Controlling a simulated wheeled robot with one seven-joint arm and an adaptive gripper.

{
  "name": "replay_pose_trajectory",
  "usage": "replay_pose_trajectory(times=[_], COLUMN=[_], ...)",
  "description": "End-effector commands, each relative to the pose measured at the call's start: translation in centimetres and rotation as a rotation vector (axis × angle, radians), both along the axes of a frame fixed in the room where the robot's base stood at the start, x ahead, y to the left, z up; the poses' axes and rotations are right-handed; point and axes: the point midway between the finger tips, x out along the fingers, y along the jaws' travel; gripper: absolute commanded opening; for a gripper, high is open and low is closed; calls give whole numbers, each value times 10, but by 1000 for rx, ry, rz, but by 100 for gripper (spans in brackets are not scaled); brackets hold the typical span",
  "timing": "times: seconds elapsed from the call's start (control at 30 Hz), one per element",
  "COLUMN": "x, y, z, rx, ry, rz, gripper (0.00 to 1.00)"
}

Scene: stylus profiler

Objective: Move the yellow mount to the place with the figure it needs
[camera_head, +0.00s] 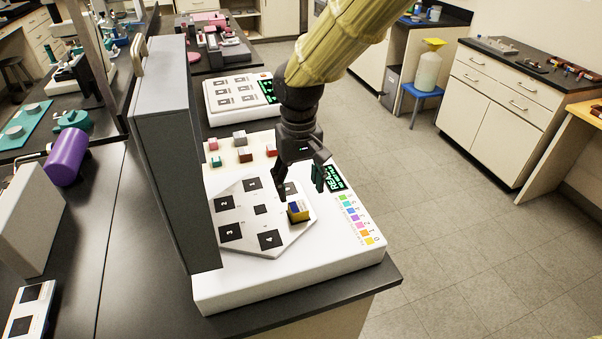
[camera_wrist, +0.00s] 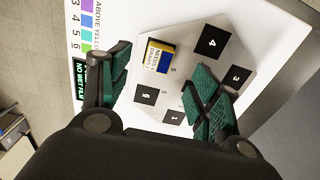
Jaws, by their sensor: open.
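The yellow mount (camera_head: 298,213) is a small block with a blue edge and a pale top label. It sits at the right of a white hexagonal plate (camera_head: 285,243), beside a printed 5. Its label shows in the wrist view (camera_wrist: 157,57); it starts with "NEEDS", and the figure is hard to read. Black numbered squares mark the plate, among them 4 (camera_head: 269,239), which also shows in the wrist view (camera_wrist: 212,40), 3 (camera_wrist: 237,77), 6 (camera_wrist: 146,95) and 1 (camera_wrist: 173,117). My gripper (camera_head: 300,182) is open and empty above the plate, apart from the mount.
Small red, grey, brown and teal blocks (camera_head: 239,138) stand behind the plate. A tall grey panel (camera_head: 178,160) rises at its left. A lit screen (camera_head: 334,177) and a coloured number strip (camera_head: 358,222) line the right. A second white device (camera_head: 236,97) stands behind.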

Motion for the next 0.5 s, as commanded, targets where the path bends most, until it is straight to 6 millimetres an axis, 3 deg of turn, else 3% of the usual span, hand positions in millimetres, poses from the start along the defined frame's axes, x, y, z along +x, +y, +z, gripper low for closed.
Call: replay_pose_trajectory(times=[0.5], x=[-1], y=[-2], z=[-71], rx=[-2], ry=[2], rz=[-2], gripper=[62])
